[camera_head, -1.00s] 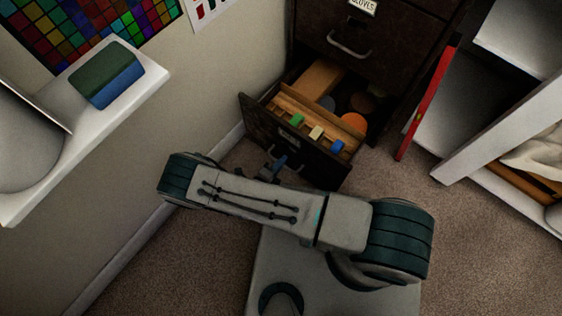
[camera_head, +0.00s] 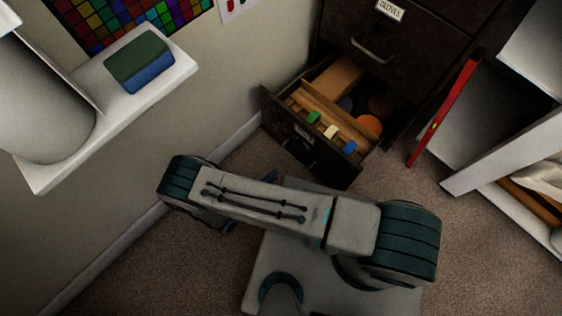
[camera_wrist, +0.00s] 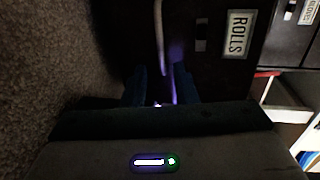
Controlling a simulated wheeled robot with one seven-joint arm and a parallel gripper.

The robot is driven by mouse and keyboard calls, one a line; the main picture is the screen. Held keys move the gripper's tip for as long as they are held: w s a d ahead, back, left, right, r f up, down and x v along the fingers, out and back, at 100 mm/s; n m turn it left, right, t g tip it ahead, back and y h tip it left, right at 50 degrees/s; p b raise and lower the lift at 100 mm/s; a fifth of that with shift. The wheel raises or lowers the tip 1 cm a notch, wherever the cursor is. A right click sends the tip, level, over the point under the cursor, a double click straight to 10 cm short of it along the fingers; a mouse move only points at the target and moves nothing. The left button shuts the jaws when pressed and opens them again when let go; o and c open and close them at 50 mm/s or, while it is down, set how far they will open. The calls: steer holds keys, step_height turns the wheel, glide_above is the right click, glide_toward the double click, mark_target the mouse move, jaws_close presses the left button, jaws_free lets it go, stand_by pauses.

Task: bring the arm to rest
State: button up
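My arm reaches across the lower middle of the head view, bent. My gripper (camera_wrist: 160,88) shows in the wrist view as two dark fingers with a gap between them. It looks open, and nothing shows held. In the head view it is mostly hidden behind my arm; only a bluish tip (camera_head: 270,176) shows. The open drawer (camera_head: 300,143) stands just beyond it. The drawer's handle (camera_wrist: 159,35) shows ahead of the fingers in the wrist view, beside the "ROLLS" label (camera_wrist: 237,34). Fingers and handle look apart, though the dark hides the exact gap.
The dark cabinet (camera_head: 425,40) stands behind the drawer. A white ledge (camera_head: 165,85) with a green-blue block (camera_head: 139,62) juts out at left. Carpet (camera_head: 400,188) is clear before the drawer.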

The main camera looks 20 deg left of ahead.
steer(key=shift+v, duration=0.95)
